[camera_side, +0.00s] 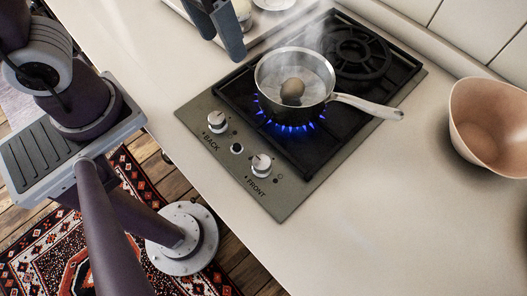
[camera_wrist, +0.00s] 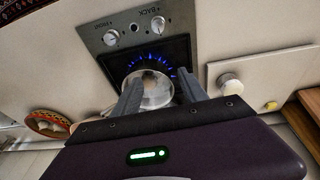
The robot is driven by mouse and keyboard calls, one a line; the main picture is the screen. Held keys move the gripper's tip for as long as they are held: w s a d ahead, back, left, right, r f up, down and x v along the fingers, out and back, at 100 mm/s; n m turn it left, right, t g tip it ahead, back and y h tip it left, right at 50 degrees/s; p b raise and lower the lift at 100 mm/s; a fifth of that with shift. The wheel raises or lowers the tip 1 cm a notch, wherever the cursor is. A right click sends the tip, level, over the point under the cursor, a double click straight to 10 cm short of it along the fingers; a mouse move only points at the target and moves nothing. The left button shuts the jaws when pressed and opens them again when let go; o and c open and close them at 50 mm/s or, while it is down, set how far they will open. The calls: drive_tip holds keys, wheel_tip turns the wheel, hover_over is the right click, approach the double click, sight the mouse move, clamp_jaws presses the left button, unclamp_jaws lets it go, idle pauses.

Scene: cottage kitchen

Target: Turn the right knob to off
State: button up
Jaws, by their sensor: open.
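The stove's control panel (camera_side: 238,182) has two silver knobs. The FRONT knob (camera_side: 261,164) is the right one as seen from the counter's near edge; it also shows in the wrist view (camera_wrist: 111,37). The BACK knob (camera_side: 217,120) is the left one and shows in the wrist view (camera_wrist: 158,23). Blue flames (camera_side: 292,127) burn under a steel saucepan (camera_side: 336,97) on the front burner. My gripper (camera_side: 221,43) is open and empty, raised away from both knobs, at the top of the side view. In the wrist view its fingers (camera_wrist: 160,84) stand apart over the saucepan.
The saucepan holds a brown egg-like object (camera_side: 291,91) in steaming water, and its handle points right. The back burner (camera_side: 352,52) is bare. A tan bowl (camera_side: 492,125) stands at the right. A white cup (camera_wrist: 229,84) is on a board beside the stove. Counter before the panel is clear.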

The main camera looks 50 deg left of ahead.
sight(264, 160)
drive_tip(key=s+d+f+g, duration=0.1)
drive_tip(key=d+f, duration=0.2)
drive_tip(key=d, duration=0.1)
drive_tip(key=s+d+f, duration=0.1)
drive_tip(key=d+f, duration=0.2)
drive_tip(key=d, duration=0.1)
drive_tip(key=s+d+f+g, duration=0.1)
drive_tip(key=d+f, duration=0.2)
drive_tip(key=d, duration=0.1)
drive_tip(key=shift+g+y, duration=0.3)
wheel_tip(264, 160, down, 7)
clamp_jaws()
